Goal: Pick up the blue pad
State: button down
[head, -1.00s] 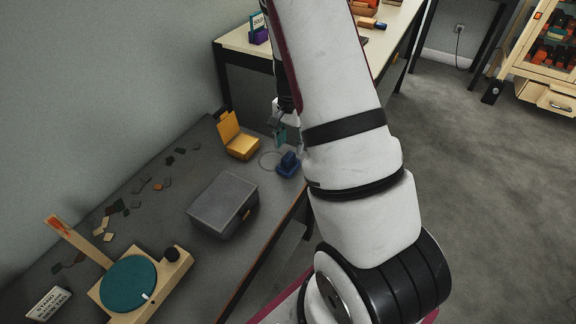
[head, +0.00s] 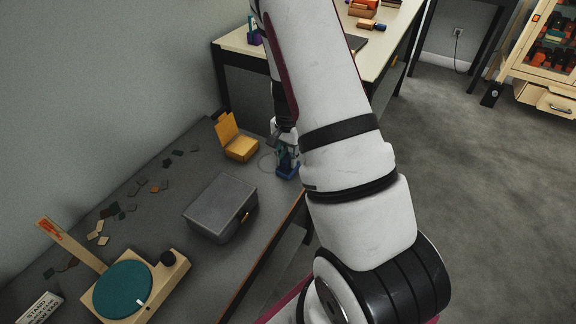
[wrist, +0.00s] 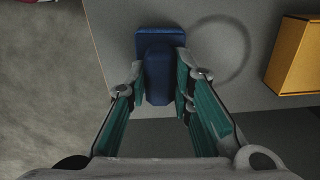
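The blue pad (wrist: 158,72) has a flat base and a raised rounded block. In the head view, the blue pad (head: 287,173) rests near the right edge of the grey bench, partly hidden by my gripper (head: 285,153). In the wrist view, my gripper (wrist: 160,88) is open, with its teal finger pads on either side of the raised block. A narrow gap shows on each side, so it does not look clamped. My arm hides part of the bench behind.
A yellow open box (head: 238,146) stands just left of the pad; it also shows in the wrist view (wrist: 294,58). A faint ring mark (wrist: 222,50) lies between them. A grey lidded box (head: 221,207), a teal round turntable (head: 124,289) and scattered small chips (head: 118,209) are nearer.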

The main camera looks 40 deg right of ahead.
aim_at(289, 157)
dwell(0.3)
jog(key=shift+r, duration=0.45)
notch_tip(289, 157, up, 3)
jog(key=shift+s+r+p, duration=0.1)
jog(key=shift+p, duration=0.75)
jog(key=s, duration=1.5)
jog(key=shift+s+a+r+p, duration=0.35)
jog(key=shift+s+r, duration=0.05)
jog(key=shift+r, duration=0.05)
jog(key=c, duration=2)
grip_release()
grip_shut()
